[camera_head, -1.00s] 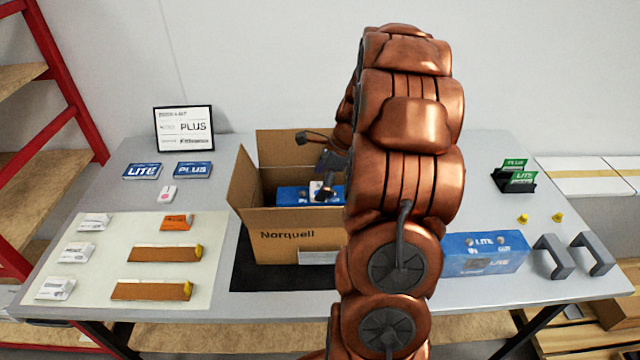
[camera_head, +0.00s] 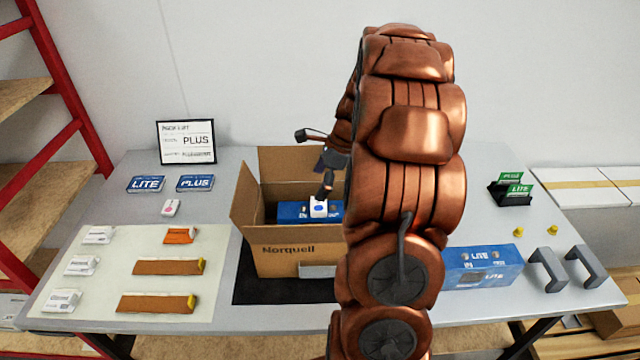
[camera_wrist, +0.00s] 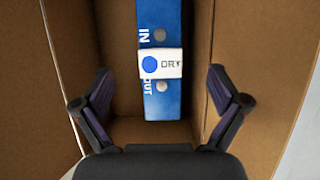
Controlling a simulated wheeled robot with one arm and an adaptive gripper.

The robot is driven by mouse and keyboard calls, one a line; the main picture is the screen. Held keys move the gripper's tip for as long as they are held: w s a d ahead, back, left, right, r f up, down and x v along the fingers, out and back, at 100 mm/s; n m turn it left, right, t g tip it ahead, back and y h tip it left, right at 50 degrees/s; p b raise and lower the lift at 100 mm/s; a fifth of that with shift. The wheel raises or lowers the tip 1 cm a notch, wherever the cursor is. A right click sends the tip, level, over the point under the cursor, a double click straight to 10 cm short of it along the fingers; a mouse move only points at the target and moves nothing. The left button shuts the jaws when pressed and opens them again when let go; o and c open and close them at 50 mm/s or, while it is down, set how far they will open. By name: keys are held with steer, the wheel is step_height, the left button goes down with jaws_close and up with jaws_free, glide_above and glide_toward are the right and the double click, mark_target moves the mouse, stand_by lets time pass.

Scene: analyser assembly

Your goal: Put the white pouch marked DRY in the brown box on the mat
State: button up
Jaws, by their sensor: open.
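The white pouch marked DRY, with a blue dot, (camera_wrist: 161,64) lies across the top of a blue unit (camera_wrist: 158,103) inside the brown box. The pouch also shows in the head view (camera_head: 319,208). The brown box (camera_head: 284,258), marked Norquell, stands with its flaps open on a dark mat (camera_head: 262,290). My gripper (camera_wrist: 160,103) is over the box opening, its two fingers spread apart on either side of the blue unit and clear of the pouch. In the head view my arm hides the right part of the box.
A pale mat (camera_head: 105,250) at the left holds white packets (camera_head: 81,265), an orange packet (camera_head: 180,235) and brown strips (camera_head: 168,267). A blue LITE unit (camera_head: 483,265) and grey handles (camera_head: 588,267) are at the right. A framed sign (camera_head: 187,142) stands at the back.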

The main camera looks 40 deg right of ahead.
step_height(320, 180, up, 6)
steer(key=p, duration=0.3)
steer(key=shift+f, duration=0.25)
stand_by(1.0)
